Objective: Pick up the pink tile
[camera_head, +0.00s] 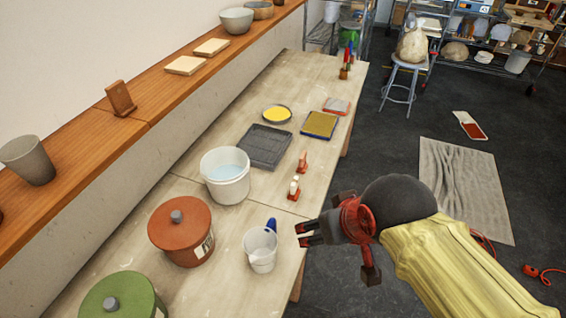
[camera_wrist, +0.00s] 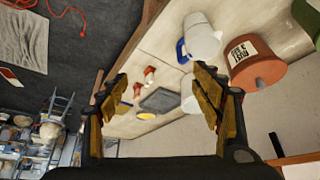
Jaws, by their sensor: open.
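No plainly pink tile stands out. The closest match is a small flat reddish-pink piece with a greyish top (camera_head: 336,106), near the far end of the workbench in the head view. It lies just beyond a blue-rimmed tray with a mustard-coloured surface (camera_head: 320,125). I cannot make it out in the wrist view. My gripper (camera_head: 306,235) is open and empty, just off the right edge of the bench beside the white jug (camera_head: 261,250). In the wrist view its two fingers (camera_wrist: 160,75) are spread wide with nothing between them.
The bench (camera_head: 225,262) also holds a red lidded pot (camera_head: 181,235), green lidded pot (camera_head: 120,300), white water bucket (camera_head: 225,180), dark grey tray (camera_head: 264,150), yellow dish (camera_head: 277,114) and small red-based tools (camera_head: 293,190). A stool (camera_head: 400,85) stands beyond.

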